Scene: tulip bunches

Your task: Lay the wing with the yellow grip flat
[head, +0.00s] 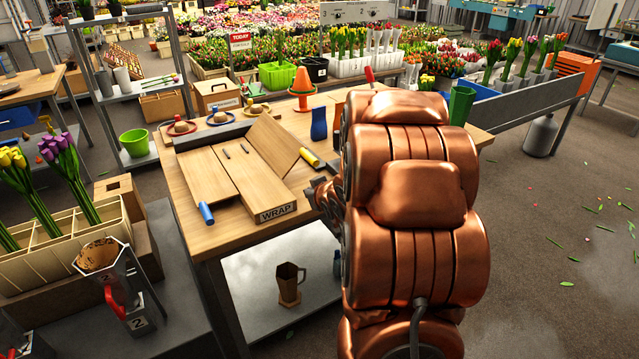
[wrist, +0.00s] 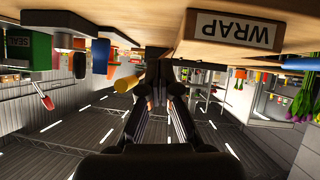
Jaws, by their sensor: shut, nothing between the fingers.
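The folding wrap board (head: 262,188) lies on the wooden table, with a "WRAP" label on its front edge; the label shows upside down in the wrist view (wrist: 235,32). The wing with the yellow grip (head: 282,145) stands tilted up along the board's right side. Its yellow grip (head: 310,158) points toward the front right, and it also shows in the wrist view (wrist: 123,85). The other wing (head: 203,177), with a blue grip (head: 206,213), lies flat on the left. My gripper (wrist: 157,78) is shut and empty beside the board's right front, close to the yellow grip but apart from it.
A blue vase (head: 319,123) and an orange cone (head: 302,88) stand behind the raised wing. Two small dark sticks (head: 244,148) lie on the board. A green vase (head: 461,105) stands right of my arm.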

